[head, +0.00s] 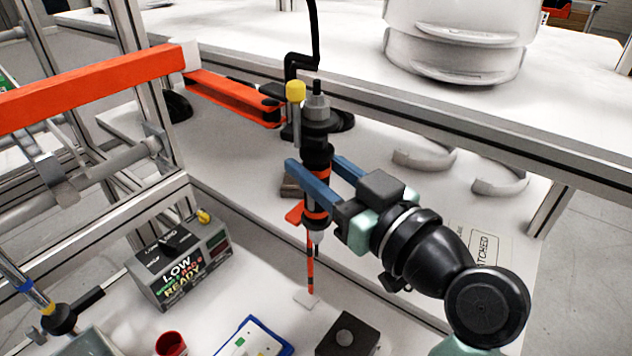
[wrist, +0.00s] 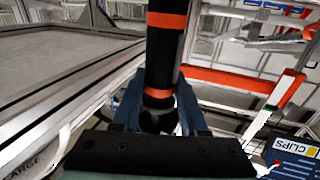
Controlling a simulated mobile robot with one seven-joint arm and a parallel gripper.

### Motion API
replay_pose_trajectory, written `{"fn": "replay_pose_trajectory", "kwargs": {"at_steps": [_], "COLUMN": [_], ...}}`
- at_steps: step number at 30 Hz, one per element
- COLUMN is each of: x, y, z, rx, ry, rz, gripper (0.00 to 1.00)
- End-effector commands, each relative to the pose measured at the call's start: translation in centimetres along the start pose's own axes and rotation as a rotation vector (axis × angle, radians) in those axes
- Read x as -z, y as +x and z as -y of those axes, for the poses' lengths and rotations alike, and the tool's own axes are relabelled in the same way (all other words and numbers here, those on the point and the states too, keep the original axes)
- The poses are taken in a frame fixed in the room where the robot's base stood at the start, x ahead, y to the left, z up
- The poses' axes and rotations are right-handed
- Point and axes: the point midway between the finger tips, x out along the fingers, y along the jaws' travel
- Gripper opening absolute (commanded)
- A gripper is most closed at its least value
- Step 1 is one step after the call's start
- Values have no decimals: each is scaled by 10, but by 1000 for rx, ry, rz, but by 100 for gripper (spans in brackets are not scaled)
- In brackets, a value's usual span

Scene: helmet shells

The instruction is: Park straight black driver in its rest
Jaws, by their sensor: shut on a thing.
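The straight black driver (head: 317,160), with orange bands and a grey top, stands about upright between the blue fingers of my gripper (head: 316,166). The gripper is shut on its body, coming from the right. In the wrist view the driver (wrist: 166,45) rises between the fingers (wrist: 160,105). Its narrow tip points down above the white bench. A small orange piece (head: 295,214) shows just left of its lower end, with a thin orange upright (head: 310,268) below. I cannot tell which part is the rest, or whether the driver touches it.
An orange arm (head: 235,97) and a yellow-knobbed post (head: 295,92) stand close behind the driver. A grey box with a LOW/READY display (head: 180,262) is at left. A red cup (head: 171,343), blue-edged card (head: 256,338) and dark block (head: 347,337) lie in front. White shells (head: 455,45) stand behind right.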

Motion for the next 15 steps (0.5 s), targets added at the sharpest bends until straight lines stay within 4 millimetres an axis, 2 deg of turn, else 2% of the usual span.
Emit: {"fn": "replay_pose_trajectory", "kwargs": {"at_steps": [5,15], "x": [0,-1], "y": [11,11], "z": [-7,-8], "rx": [1,0], "ry": [0,-1], "rz": [-1,0], "gripper": [0,0]}}
